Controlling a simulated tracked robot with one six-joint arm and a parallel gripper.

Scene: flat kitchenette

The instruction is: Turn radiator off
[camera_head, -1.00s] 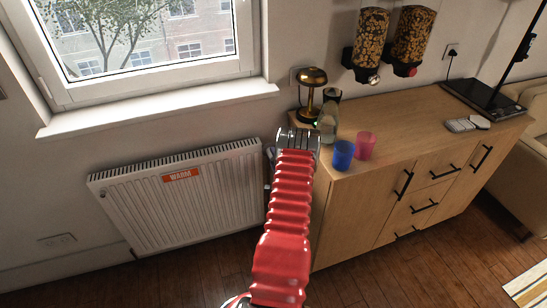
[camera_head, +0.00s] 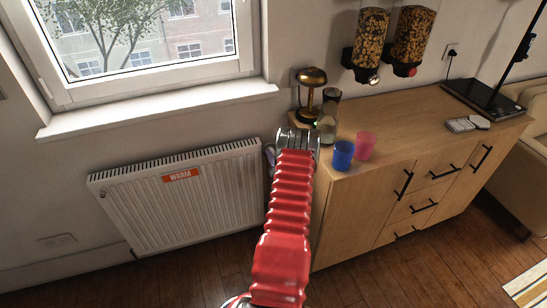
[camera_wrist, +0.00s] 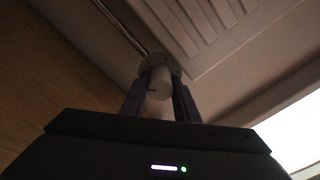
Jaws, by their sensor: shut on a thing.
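The white radiator (camera_head: 185,200) hangs on the wall under the window, with an orange label reading "WARM" (camera_head: 181,175). In the wrist view the radiator's ribbed side (camera_wrist: 225,30) fills the upper right. A pale round valve knob (camera_wrist: 159,82) sits between the two fingers of my gripper (camera_wrist: 160,100), which is shut on it. In the head view my red arm reaches to the gap between radiator and cabinet. My gripper is mostly hidden there behind the arm's end, and so is the knob.
A wooden cabinet (camera_head: 345,215) stands close to the right of my arm. On it are a blue cup (camera_head: 343,156), a pink cup (camera_head: 365,146), a glass bottle (camera_head: 329,118) and a gold lamp (camera_head: 311,90). Floor (camera_head: 190,275) is clear below the radiator.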

